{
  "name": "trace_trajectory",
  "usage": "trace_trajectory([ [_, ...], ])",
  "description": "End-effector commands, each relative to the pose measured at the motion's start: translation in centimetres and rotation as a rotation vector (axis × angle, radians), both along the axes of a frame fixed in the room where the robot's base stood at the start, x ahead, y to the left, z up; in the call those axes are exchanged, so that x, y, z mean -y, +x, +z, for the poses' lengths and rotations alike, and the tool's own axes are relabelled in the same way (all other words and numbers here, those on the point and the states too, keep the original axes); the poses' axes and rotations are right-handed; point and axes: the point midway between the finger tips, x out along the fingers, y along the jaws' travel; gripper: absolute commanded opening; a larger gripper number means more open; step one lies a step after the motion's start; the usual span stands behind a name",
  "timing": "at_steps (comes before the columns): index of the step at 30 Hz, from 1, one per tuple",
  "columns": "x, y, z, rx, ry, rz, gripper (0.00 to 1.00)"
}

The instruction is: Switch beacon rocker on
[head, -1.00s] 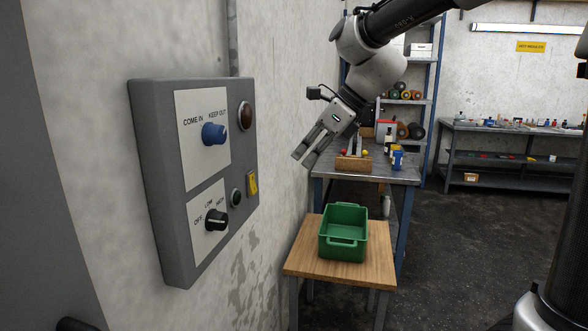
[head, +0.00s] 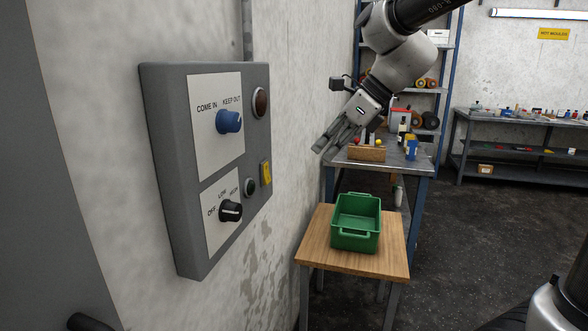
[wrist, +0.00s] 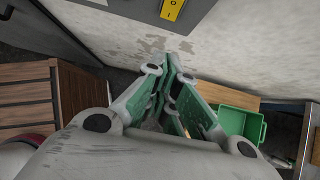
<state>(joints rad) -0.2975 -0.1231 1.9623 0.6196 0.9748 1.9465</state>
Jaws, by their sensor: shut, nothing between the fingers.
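The yellow rocker (head: 266,172) sits at the lower right of the grey control panel (head: 160,165) on the left wall. It also shows at the top of the wrist view (wrist: 172,9), with I and O marks. Its tilt is too small to tell. My gripper (head: 319,150) is shut and empty, to the right of the panel and apart from it. In the wrist view its fingers (wrist: 173,65) meet below the rocker in the picture, with bare wall showing between.
The panel also carries a blue knob (head: 229,121), a black knob (head: 230,211), a reddish-brown lamp (head: 261,103) and a small dark round lamp (head: 250,187). A green crate (head: 355,238) stands on a wooden table (head: 312,240). A workbench (head: 412,166) stands behind.

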Motion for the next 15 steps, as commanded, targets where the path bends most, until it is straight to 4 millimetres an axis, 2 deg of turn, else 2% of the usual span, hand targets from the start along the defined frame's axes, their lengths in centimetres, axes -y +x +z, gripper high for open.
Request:
trace_trajectory([
  [5,-1.2,0.4,-1.7,-0.002,-0.001,0.003,0.00],
  [15,-5.2,1.8,-7.4,-0.004,-0.002,0.002,0.00],
])
